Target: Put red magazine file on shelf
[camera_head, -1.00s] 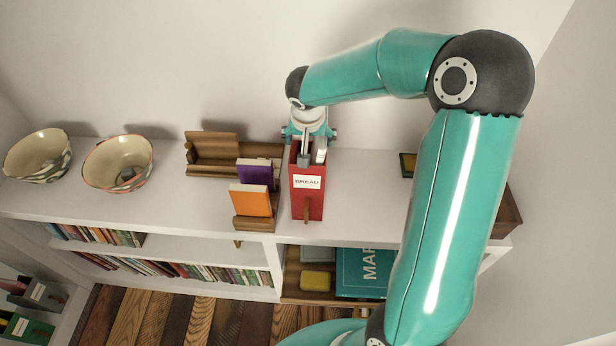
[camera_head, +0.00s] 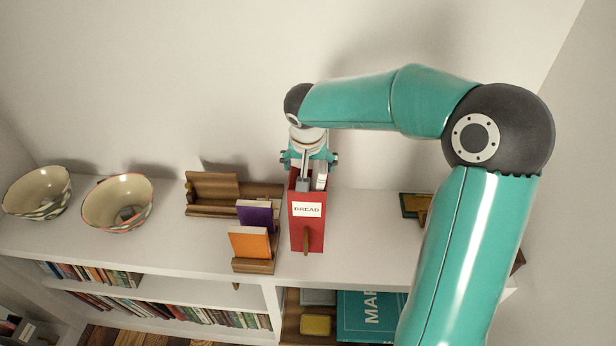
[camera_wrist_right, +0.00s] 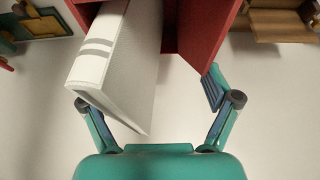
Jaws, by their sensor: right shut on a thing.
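The red magazine file (camera_head: 308,236), with a white label reading BREAD, is upright at the top of the white shelf unit, right of the wooden holders. A white book or box (camera_wrist_right: 113,58) sits inside it. My right gripper (camera_head: 306,178) comes down from above at the file's back end and is shut on it. In the right wrist view, one fingertip (camera_wrist_right: 212,90) lies against the file's red wall and the other is partly hidden by the white item. A small gap under the file is hard to judge. My left gripper is not in view.
The white shelf top (camera_head: 355,240) has free room right of the file. Wooden holders (camera_head: 225,192) with purple (camera_head: 256,216) and orange (camera_head: 249,242) books stand close on its left. Two bowls (camera_head: 117,203) are farther left. Lower shelves hold books and a teal MAP box (camera_head: 368,316).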

